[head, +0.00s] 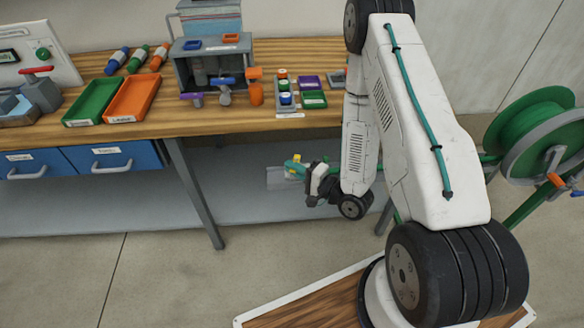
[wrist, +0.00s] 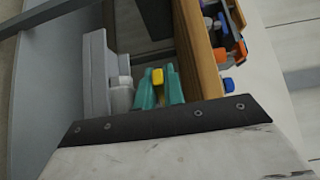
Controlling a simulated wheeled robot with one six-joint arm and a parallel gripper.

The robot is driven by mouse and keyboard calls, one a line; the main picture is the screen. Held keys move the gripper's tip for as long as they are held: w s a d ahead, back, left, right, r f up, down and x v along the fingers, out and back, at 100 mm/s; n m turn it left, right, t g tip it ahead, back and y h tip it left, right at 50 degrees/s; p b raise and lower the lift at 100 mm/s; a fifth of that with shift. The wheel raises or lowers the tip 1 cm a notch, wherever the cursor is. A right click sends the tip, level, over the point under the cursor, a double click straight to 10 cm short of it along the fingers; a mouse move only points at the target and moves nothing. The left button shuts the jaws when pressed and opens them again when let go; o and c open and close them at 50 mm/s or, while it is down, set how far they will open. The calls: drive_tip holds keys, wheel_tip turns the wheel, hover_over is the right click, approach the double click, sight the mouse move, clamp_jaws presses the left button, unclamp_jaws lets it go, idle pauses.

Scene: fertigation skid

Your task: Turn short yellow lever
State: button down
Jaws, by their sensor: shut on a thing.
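The short yellow lever (wrist: 158,77) shows in the wrist view as a small yellow end between the two teal fingers of my gripper (wrist: 160,88), which is shut on it. A grey-white fitting (wrist: 121,92) sits just left of the fingers, against a pale grey plate (wrist: 97,75). In the head view my gripper (head: 293,166) is low, below the front edge of the bench top, and a bit of yellow (head: 297,158) shows at the fingers. The lever's base and its exact angle are mostly hidden.
The wooden bench (head: 165,122) runs across the back, its edge close to the right of the fingers in the wrist view. On it stand a grey valve box (head: 183,72), a green tray (head: 92,102) and an orange tray (head: 133,98). A green hose reel (head: 530,130) stands right.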

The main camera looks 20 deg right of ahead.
drive_tip(key=shift+d+n+g+y, duration=0.1)
drive_tip(key=shift+n+g+y, duration=0.25)
drive_tip(key=shift+y, duration=0.25)
drive_tip(key=c, duration=1.5)
unclamp_jaws()
drive_tip(key=v, duration=0.7)
drive_tip(key=shift+s+d, duration=0.25)
drive_tip(key=shift+s, duration=0.1)
